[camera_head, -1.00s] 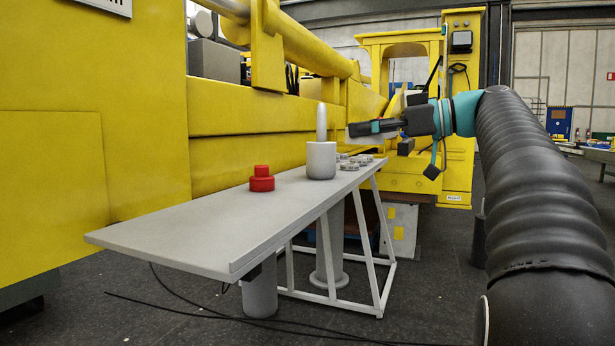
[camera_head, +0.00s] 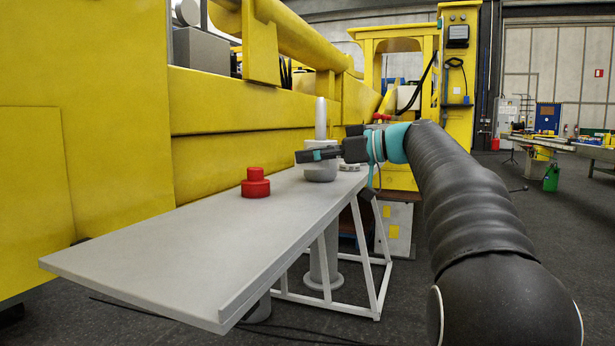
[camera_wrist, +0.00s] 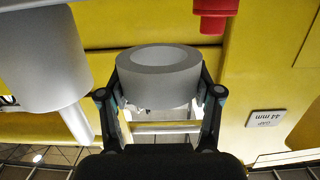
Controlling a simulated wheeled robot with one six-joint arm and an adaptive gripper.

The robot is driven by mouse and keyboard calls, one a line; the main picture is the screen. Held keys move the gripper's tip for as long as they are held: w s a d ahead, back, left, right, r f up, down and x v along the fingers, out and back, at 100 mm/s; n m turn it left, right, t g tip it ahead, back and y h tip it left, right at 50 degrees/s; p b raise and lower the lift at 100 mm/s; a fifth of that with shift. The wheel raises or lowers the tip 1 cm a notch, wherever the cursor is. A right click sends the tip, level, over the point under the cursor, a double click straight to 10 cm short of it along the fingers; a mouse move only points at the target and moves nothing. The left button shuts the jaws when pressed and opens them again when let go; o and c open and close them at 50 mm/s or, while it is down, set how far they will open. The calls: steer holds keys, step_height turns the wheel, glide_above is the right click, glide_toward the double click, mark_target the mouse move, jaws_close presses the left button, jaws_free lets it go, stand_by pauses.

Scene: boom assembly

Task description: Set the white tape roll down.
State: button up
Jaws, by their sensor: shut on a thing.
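My gripper (camera_head: 303,156) is over the far end of the grey table (camera_head: 190,232), in front of a grey pot in the head view. In the wrist view, which is upside down, my gripper (camera_wrist: 161,92) is shut on the white tape roll (camera_wrist: 160,96), with one finger on each side of its outer wall. Yellow background shows past the roll's far end, so it appears held clear of the table.
The grey pot (camera_head: 321,174) with an upright pale tube (camera_head: 321,118) stands close by; it also fills the left of the wrist view (camera_wrist: 40,60). A red stepped part (camera_head: 255,185) stands nearer on the table. A yellow boom (camera_head: 240,105) runs behind. The near tabletop is clear.

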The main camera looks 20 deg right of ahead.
mark_target(307, 190)
steer(key=shift+w+a+f, duration=0.4)
steer(key=shift+w, duration=0.2)
steer(key=shift+f, duration=2.05)
steer(key=shift+f+b, duration=0.25)
steer(key=shift+b, duration=0.15)
steer(key=o, duration=1.2)
steer(key=shift+r, duration=0.1)
steer(key=shift+r+p, duration=0.15)
steer(key=shift+p, duration=0.15)
steer(key=b+v, duration=0.1)
steer(key=v, duration=1.1)
